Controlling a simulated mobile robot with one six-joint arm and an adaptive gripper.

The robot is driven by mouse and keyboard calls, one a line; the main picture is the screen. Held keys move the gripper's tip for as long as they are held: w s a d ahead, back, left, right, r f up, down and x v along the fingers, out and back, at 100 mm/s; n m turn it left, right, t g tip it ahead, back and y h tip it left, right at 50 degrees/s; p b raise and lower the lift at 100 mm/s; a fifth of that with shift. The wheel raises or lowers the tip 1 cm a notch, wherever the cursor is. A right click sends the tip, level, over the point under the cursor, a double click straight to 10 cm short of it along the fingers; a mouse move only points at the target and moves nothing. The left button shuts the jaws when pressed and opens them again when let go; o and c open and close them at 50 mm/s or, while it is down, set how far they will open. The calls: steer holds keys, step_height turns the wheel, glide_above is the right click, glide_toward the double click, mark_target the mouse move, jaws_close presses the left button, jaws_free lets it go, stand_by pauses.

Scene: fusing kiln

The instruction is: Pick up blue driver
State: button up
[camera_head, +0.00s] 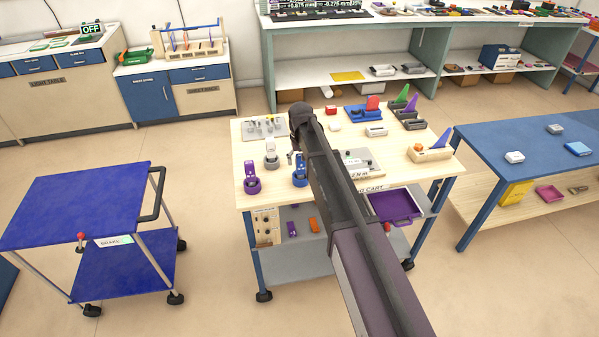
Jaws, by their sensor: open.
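A blue upright tool (300,171) stands near the front edge of the wooden-topped cart, left of my arm. It looks like the blue driver, but it is too small to be sure. A similar purple tool (252,179) stands to its left, and a grey one (271,156) stands behind them. My dark arm reaches over the middle of the cart and covers part of its top. I cannot make out my gripper or its fingertips. Nothing visible touches the blue tool.
A blue trolley (75,200) stands left and a blue table (530,145) right.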

steer(key=shift+f+b, duration=0.35)
steer(key=shift+f, duration=0.25)
jaws_close()
stand_by(0.3)
